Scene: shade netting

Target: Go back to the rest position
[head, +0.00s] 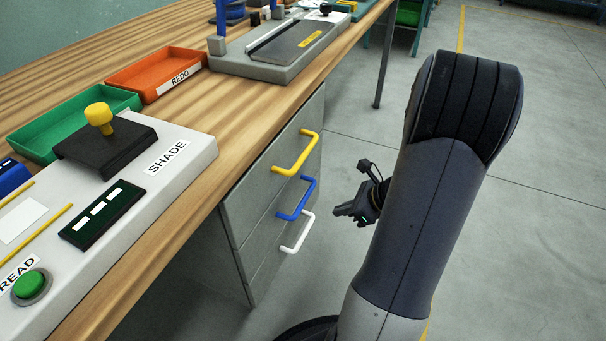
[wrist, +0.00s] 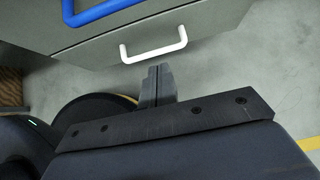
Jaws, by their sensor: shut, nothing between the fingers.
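My gripper (head: 345,210) shows in the head view to the left of my dark arm, beside the drawer unit and to the right of its handles. In the wrist view my gripper (wrist: 158,70) has its two fingers together, with nothing between them. Its tips lie just below the white handle (wrist: 153,50) in the picture, with a small gap visible. The drawer unit (head: 252,225) has a yellow handle (head: 297,152), a blue handle (head: 298,200) and a white handle (head: 299,235). All its drawers look shut. My arm hides part of the floor.
The wooden bench (head: 190,128) carries a grey SHADE panel (head: 190,150), a green tray (head: 62,118), an orange REDO tray (head: 140,90) and a grey device (head: 232,62). A bench leg (head: 382,75) stands beyond the drawers. The grey floor (head: 545,160) at right is open.

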